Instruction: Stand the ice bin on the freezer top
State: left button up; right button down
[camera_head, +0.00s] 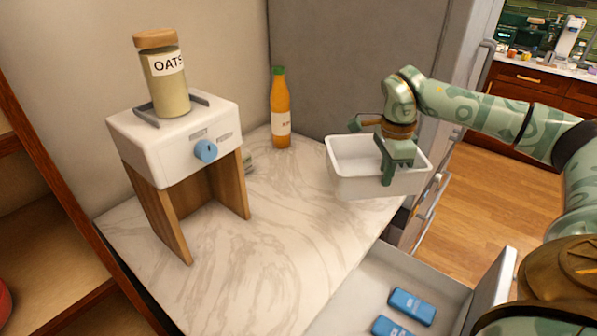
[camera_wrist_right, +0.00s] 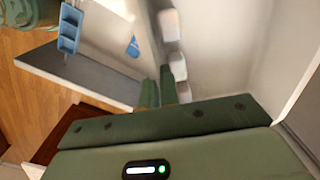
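The ice bin, a white open-topped tub (camera_head: 375,186), is at the right rear of the marble-patterned top (camera_head: 290,235), upright and close to the grey panel behind. My right gripper (camera_head: 391,172) comes down over its front wall, with a finger showing outside, and appears closed on that rim. In the right wrist view the fingers (camera_wrist_right: 157,88) are close together beside pale walls. I cannot tell whether the bin's base touches the top. My left gripper is out of view.
An open drawer with blue packs (camera_head: 411,306) lies below the top's right edge. A white dispenser (camera_head: 175,135) on wooden legs carries an oats jar (camera_head: 168,85). An orange bottle (camera_head: 280,115) stands at the back. The top's front middle is clear.

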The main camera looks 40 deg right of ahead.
aim_at(333, 155)
jog(key=w+a+f, duration=0.1)
jog(key=w, duration=0.2)
jog(key=w+a+f+b, duration=0.1)
jog(key=w, duration=0.1)
jog(key=w+f, duration=0.2)
jog(key=w, duration=0.1)
jog(key=shift+w+a, duration=0.3)
jog(key=shift+a, duration=0.1)
jog(key=w+f+b, duration=0.1)
jog(key=f, duration=0.2)
jog(key=w+a+f+b, duration=0.1)
jog(key=w+f, duration=0.1)
jog(key=f, duration=0.1)
jog(key=w+f+b, duration=0.1)
jog(key=f, duration=0.2)
jog(key=shift+w+a, duration=0.15)
jog(key=shift+w, duration=0.15)
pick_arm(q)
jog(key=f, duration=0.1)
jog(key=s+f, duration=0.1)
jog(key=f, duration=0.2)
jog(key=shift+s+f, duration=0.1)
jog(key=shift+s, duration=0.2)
pick_arm(e)
jog(key=c, duration=1.6)
grip_release()
jog(key=shift+c, duration=0.2)
